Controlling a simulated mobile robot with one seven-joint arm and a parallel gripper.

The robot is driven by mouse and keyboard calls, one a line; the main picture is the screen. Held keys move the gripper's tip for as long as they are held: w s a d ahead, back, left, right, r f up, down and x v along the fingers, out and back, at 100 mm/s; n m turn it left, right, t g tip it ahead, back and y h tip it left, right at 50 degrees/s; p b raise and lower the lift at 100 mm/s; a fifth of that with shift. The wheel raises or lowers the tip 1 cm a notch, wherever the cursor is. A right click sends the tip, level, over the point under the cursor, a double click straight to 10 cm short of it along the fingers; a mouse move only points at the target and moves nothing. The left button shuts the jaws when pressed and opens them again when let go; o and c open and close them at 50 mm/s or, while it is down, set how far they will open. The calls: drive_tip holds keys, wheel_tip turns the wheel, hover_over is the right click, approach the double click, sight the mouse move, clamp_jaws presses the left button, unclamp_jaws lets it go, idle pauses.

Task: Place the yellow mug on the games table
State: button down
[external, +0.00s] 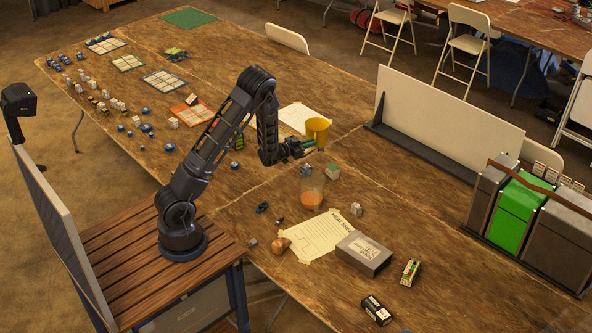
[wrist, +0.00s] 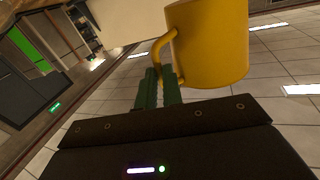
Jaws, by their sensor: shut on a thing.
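The yellow mug (external: 317,129) is held above the long wooden table (external: 240,226) in the external view. My gripper (external: 307,144) is shut on it, with green fingers at the mug's left side. In the wrist view the mug (wrist: 212,45) fills the upper right, and the green fingertips (wrist: 158,84) close on its handle (wrist: 163,45). The mug looks roughly upright in the external view and clear of the tabletop. Its inside is only partly visible.
A glass with orange drink (external: 311,196) stands below and near the mug. White paper (external: 303,117) lies behind it. A grey box (external: 363,254), a letter sheet (external: 318,237) and small dice are at the front. Game cards (external: 164,79) and pieces fill the left end. A white panel (external: 450,113) stands right.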

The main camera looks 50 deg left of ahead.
drive_tip(key=shift+r, duration=0.15)
wheel_tip(320, 180, up, 7)
drive_tip(key=s+d+m+h, duration=0.1)
drive_tip(key=s+d, duration=0.4)
drive_tip(key=d, duration=0.6)
drive_tip(key=s+d+m+g+h, duration=0.15)
drive_tip(key=s+d, duration=0.25)
drive_tip(key=d, duration=0.7)
drive_tip(key=s+d+h, duration=0.2)
drive_tip(key=s+d, duration=0.3)
drive_tip(key=d, duration=0.7)
drive_tip(key=s+d+m+g+h, duration=0.1)
drive_tip(key=s+d, duration=0.5)
drive_tip(key=s, duration=0.5)
drive_tip(key=s+d+m+g+h, duration=0.1)
drive_tip(key=s+d, duration=0.5)
drive_tip(key=s, duration=0.5)
drive_tip(key=s+d+m+g+h, duration=0.2)
drive_tip(key=s+d, duration=0.5)
drive_tip(key=s, duration=0.4)
drive_tip(key=shift+n+t+y, duration=0.25)
drive_tip(key=shift+s+a+f, duration=0.1)
drive_tip(key=shift+s+f, duration=0.05)
drive_tip(key=shift+f, duration=1.25)
drive_tip(key=shift+s+a+f, duration=0.1)
drive_tip(key=shift+f, duration=1.3)
drive_tip(key=shift+f, duration=0.1)
